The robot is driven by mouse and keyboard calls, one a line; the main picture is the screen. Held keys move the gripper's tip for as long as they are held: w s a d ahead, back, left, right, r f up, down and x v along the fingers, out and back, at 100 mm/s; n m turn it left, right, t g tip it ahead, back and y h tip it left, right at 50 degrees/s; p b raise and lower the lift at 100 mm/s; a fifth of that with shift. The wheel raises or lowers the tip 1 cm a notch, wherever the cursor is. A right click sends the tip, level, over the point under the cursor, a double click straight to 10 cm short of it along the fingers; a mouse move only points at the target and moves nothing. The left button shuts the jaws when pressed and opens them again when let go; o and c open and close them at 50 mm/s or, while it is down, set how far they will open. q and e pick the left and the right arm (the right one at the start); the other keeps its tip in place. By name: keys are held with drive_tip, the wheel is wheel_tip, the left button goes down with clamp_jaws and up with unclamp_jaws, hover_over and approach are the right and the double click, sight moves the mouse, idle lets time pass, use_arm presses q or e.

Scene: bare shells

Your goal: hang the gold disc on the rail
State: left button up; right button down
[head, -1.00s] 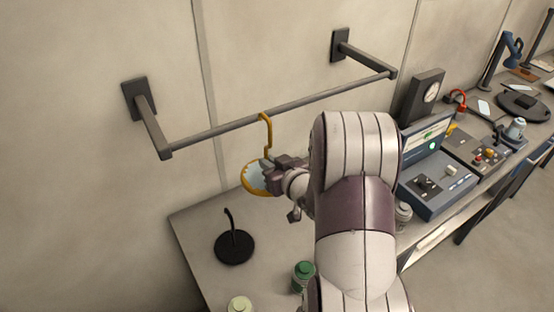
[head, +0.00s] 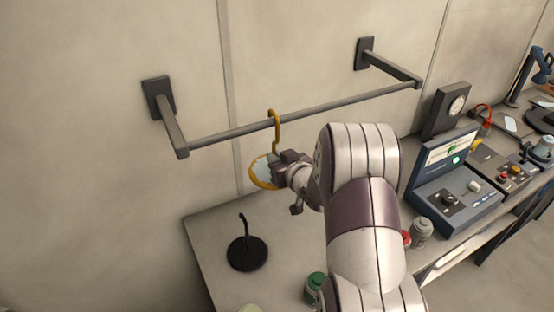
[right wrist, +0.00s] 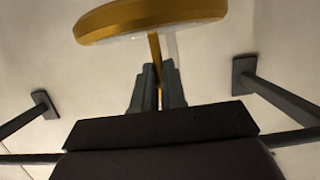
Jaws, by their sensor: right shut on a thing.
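The gold disc (head: 256,172) has a gold rim, a pale face and a gold hook (head: 277,135) rising from it. My right gripper (head: 281,160) is shut on it, just below the rail (head: 330,106). The hook's bent top shows slightly above the rail's line and crosses it in the head view. I cannot tell whether the hook is around the rail or only in front of it. In the right wrist view the gold disc (right wrist: 150,22) is beyond the fingers (right wrist: 158,75), which pinch its thin gold stem. My left gripper is out of view.
Two wall brackets (head: 166,115) (head: 385,63) carry the rail. Below, a black stand (head: 246,253) with an upright peg is on the bench (head: 208,235). A green-lidded jar (head: 315,288) stands near my arm. A blue console (head: 455,190) and a dial box are at right.

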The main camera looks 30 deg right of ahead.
drive_tip(key=shift+s+a+r, duration=0.1)
drive_tip(key=shift+r, duration=0.05)
drive_tip(key=c, duration=1.1)
unclamp_jaws()
drive_tip(key=shift+a, duration=0.1)
drive_tip(key=shift+s, duration=0.3)
drive_tip(key=b+v, duration=0.2)
drive_tip(key=v, duration=1)
drive_tip(key=shift+r, duration=0.1)
